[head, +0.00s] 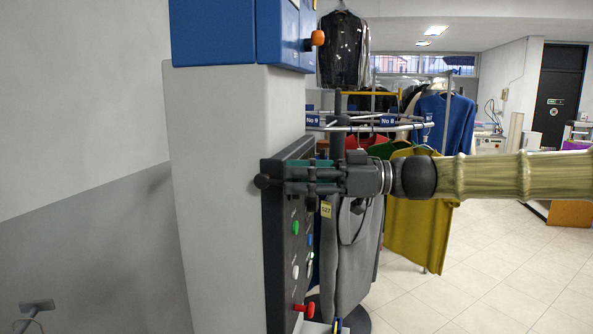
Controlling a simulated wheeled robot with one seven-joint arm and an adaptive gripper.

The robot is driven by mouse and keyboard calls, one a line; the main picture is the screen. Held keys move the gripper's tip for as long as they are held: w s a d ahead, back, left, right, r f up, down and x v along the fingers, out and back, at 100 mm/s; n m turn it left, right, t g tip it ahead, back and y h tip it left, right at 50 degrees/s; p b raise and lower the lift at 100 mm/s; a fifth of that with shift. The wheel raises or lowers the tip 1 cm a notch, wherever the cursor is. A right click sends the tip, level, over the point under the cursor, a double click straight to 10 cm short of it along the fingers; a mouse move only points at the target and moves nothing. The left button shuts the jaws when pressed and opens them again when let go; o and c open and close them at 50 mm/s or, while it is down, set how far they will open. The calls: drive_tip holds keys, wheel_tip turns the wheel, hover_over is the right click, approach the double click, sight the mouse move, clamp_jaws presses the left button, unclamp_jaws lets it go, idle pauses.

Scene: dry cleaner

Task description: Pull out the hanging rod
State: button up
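My gripper (290,178) reaches in from the right, level with the upper part of a dark control panel. Its fingers point left, and a narrow gap shows between them. The hanging rod is not clearly identifiable.
A grey-white machine cabinet (225,190) with blue boxes (240,30) on top fills the left. The black panel (275,235) carries coloured knobs, including a red lever (303,309). Grey trousers (352,255) and a yellow garment (420,235) hang close behind my arm. Tiled floor at right is open.

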drive_tip(key=shift+a, duration=0.3)
drive_tip(key=shift+c, duration=0.3)
clamp_jaws()
